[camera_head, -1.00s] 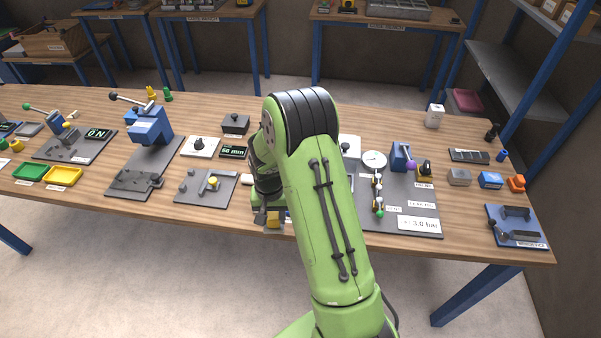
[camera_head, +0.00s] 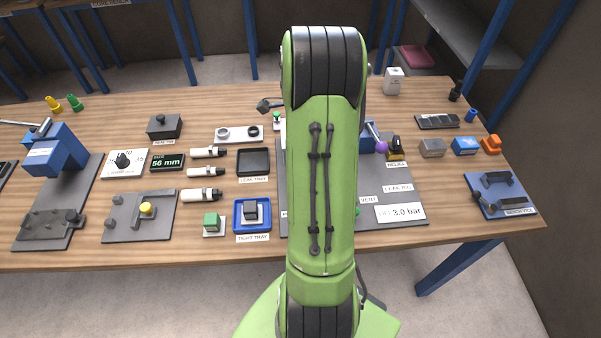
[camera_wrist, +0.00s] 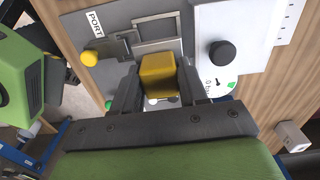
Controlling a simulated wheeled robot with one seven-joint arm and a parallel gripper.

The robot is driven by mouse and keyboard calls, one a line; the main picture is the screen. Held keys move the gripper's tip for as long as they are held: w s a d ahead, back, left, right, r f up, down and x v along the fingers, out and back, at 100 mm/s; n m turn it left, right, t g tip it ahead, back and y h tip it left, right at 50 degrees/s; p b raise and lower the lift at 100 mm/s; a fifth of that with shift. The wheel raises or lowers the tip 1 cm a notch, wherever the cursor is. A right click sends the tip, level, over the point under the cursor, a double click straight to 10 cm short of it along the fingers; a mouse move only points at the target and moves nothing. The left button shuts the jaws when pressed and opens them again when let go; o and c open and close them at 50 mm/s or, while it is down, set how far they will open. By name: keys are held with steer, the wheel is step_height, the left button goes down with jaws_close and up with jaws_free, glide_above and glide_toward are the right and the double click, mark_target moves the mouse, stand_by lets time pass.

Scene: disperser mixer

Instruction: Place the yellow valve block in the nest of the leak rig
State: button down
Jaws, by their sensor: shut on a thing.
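My gripper (camera_wrist: 158,88) is shut on the yellow valve block (camera_wrist: 158,72) in the wrist view, with one dark finger on either side. The leak rig plate (camera_wrist: 70,22) lies beyond the block there. A light-edged rectangular frame on the plate, perhaps the nest (camera_wrist: 155,20), is just past the block and partly covered by it. I cannot tell the height of the block above the plate. In the head view the leak rig plate (camera_head: 375,190) is on the right part of the table. My arm hides the gripper, the block and the rig's left middle there.
A round gauge (camera_wrist: 218,82) and a panel with a black knob (camera_wrist: 222,53) are close right of the block. A yellow knob (camera_wrist: 90,57) is at left. In the head view, a purple-knobbed lever (camera_head: 381,147) stands on the rig, and a blue tight tray (camera_head: 236,216) lies left of it.

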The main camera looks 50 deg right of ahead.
step_height(320, 180, down, 10)
steer(key=shift+s+r+b, duration=0.1)
steer(key=shift+s+b, duration=0.05)
steer(key=shift+b, duration=0.45)
steer(key=shift+f, duration=0.2)
steer(key=c, duration=0.6)
jaws_free()
steer(key=shift+r, duration=0.1)
